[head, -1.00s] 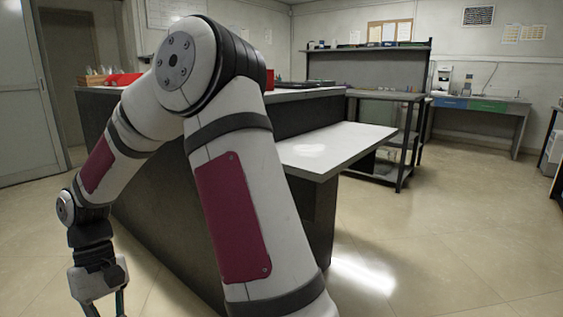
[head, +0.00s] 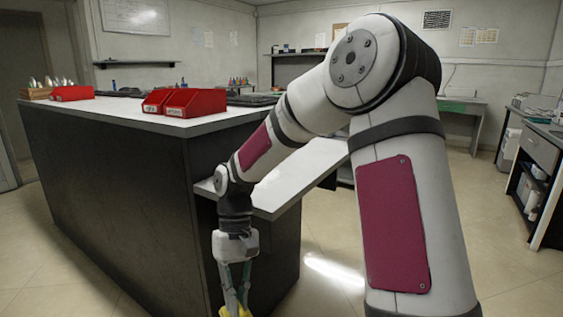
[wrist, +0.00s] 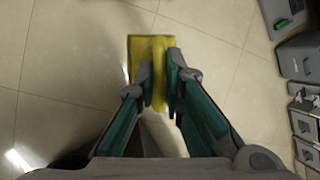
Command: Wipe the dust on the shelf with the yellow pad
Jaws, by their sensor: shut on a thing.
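My gripper (head: 236,300) hangs low in front of the dark counter, pointing down. It is shut on the yellow pad (head: 243,311), which shows only partly at the bottom edge of the head view. In the wrist view the yellow pad (wrist: 138,45) is held by its raised grip between the two fingertips (wrist: 160,92), with bare floor tiles below it. I cannot make out the dust, and I cannot tell which surface is the shelf with the dust.
A dark counter (head: 110,165) with a white top stands at the left, carrying red bins (head: 195,102). A lower white ledge (head: 300,170) juts out behind my arm. A wall shelf (head: 137,63) is at the back. Grey cabinets (head: 540,150) stand at the right. Floor between is open.

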